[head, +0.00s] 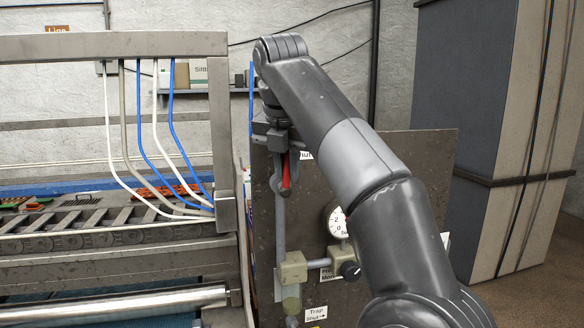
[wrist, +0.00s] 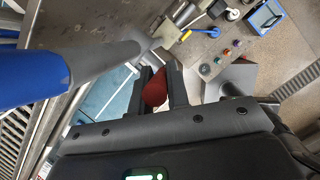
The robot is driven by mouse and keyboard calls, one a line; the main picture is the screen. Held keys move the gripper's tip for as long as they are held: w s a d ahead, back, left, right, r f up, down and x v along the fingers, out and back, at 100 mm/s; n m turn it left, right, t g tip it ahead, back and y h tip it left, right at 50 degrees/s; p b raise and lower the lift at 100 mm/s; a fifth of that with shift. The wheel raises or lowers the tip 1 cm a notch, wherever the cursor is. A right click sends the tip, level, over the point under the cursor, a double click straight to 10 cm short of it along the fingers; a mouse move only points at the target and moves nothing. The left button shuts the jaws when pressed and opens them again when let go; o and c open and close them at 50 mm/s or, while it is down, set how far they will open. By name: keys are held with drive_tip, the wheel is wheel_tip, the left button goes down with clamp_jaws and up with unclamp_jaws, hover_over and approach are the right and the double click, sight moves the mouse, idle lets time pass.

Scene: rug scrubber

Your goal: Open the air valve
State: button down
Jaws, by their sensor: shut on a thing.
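The air valve's red lever (head: 286,172) is on the upper left of a dark panel (head: 400,160), above a vertical grey pipe (head: 280,235). My gripper (head: 284,183) is at the lever, with its fingers on either side of it. In the wrist view, a red handle (wrist: 154,90) sits between the two dark fingers of my gripper (wrist: 158,76), which are shut on it. The lever looks close to upright in the head view. The valve body and part of a label ending in "hut" are hidden behind my gripper and arm.
A round gauge (head: 337,222), a black knob (head: 350,271) and a "Trap Shut" label (head: 316,313) are lower on the panel, partly near my arm. A metal machine frame (head: 222,130) with blue and white hoses stands left.

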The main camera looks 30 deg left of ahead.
drive_tip(key=shift+s+a+t+h, duration=0.15)
drive_tip(key=shift+a+t+h, duration=0.15)
drive_tip(key=shift+t, duration=0.1)
idle(0.3)
drive_tip(key=c, duration=1.4)
unclamp_jaws()
drive_tip(key=shift+s+r, duration=0.1)
drive_tip(key=shift+r, duration=0.05)
drive_tip(key=shift+s+d+r, duration=0.1)
drive_tip(key=shift+s+r, duration=0.15)
drive_tip(key=shift+r, duration=0.1)
drive_tip(key=shift+s+d+r, duration=0.1)
drive_tip(key=shift+s, duration=0.2)
drive_tip(key=s, duration=0.3)
drive_tip(key=s+d, duration=0.1)
drive_tip(key=s, duration=0.7)
drive_tip(key=shift+d, duration=0.35)
